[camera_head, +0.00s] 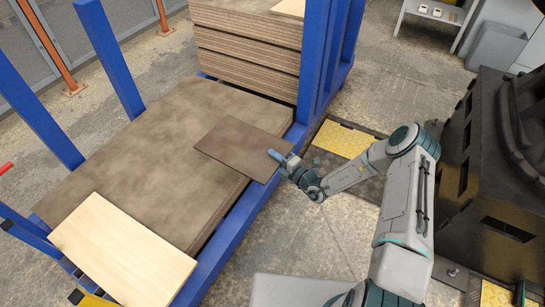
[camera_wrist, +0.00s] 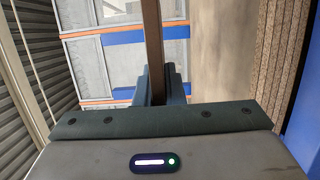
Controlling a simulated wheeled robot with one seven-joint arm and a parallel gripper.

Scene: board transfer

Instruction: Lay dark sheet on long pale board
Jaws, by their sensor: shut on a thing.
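The dark sheet (camera_head: 238,146) is a thin brown rectangle over the right side of the large brown board stack. My gripper (camera_head: 284,160) is shut on its right edge. In the wrist view the sheet (camera_wrist: 152,40) shows edge-on as a narrow strip between my gripper's fingers (camera_wrist: 160,85). How high it is above the stack I cannot tell. The long pale board (camera_head: 125,250) lies at the front left, partly over the brown stack's corner, apart from the dark sheet.
The large brown board stack (camera_head: 150,150) lies in a blue frame with upright posts (camera_head: 108,55). A taller stack (camera_head: 245,45) stands behind, with a pale piece (camera_head: 290,7) on top. A black machine (camera_head: 490,160) stands at the right.

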